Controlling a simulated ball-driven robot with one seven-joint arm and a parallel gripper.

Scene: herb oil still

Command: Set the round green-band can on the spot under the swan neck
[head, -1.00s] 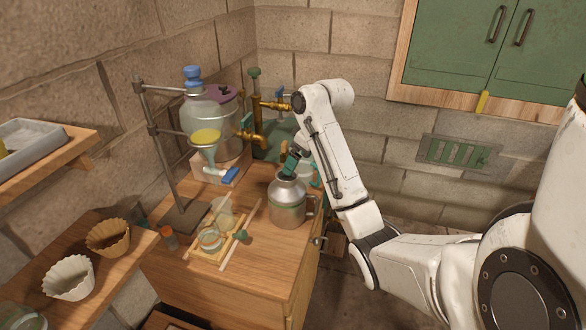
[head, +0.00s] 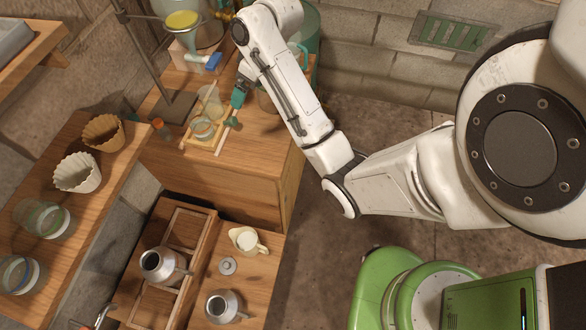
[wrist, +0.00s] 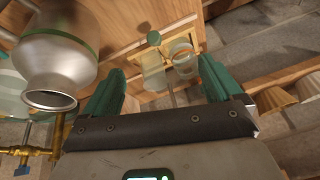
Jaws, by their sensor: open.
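The round metal can with the green band (wrist: 60,65) is at the upper left of the wrist view, outside my fingers. In the head view my arm hides most of this can (head: 266,102) on the wooden cabinet top. My gripper (head: 240,92) has teal fingers and is just left of the can. In the wrist view my gripper (wrist: 160,88) is open, with nothing held between its fingers. The swan neck and the spot under it are not clearly seen; the still is cut off at the top of the head view.
A wooden rack with glass jars (head: 203,128) lies left of my gripper. A stand base (head: 172,108) is behind it. Lower down are a metal can in a crate (head: 163,265), another can (head: 223,306) and a cream jug (head: 247,240). Brass pipework (wrist: 30,151) shows in the wrist view.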

